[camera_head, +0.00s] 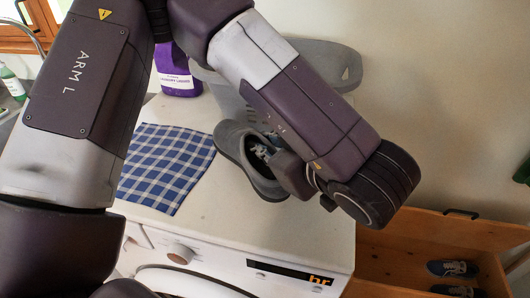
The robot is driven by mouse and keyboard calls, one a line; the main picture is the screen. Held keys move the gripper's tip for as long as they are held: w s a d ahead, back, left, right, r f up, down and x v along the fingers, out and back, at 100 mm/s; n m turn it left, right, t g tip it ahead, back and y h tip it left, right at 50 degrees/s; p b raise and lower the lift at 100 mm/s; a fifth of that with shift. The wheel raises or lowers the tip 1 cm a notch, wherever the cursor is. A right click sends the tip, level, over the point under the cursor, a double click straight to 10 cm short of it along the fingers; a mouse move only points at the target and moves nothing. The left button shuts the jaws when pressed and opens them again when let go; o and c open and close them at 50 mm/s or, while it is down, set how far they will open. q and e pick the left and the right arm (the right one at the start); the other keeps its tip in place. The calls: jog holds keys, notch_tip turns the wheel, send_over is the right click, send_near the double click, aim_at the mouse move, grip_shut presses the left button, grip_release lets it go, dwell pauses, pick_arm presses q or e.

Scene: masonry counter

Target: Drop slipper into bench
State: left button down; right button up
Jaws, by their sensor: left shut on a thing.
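A grey slipper (231,147) is at the right part of the white washing machine top, its toe end toward the front edge. My left gripper (266,151) reaches over it from the right and is shut on its side; the fingertips are partly hidden by the slipper and my wrist. I cannot tell whether the slipper touches the top. The wooden bench (440,232) is low at the bottom right, open at the top, with a pair of dark blue shoes (453,268) inside. My right gripper is not in view.
A blue checked cloth (165,165) lies left of the slipper. A grey basket (335,60) stands behind it, partly hidden by my arm. A purple laundry liquid pack (178,75) is at the back. A green bottle (12,83) is at far left.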

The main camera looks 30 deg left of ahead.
pick_arm(q)
notch_tip(320, 180, down, 3)
jog(key=shift+d+f, duration=0.1)
jog(key=shift+f, duration=0.1)
jog(key=c, duration=1.9)
grip_release()
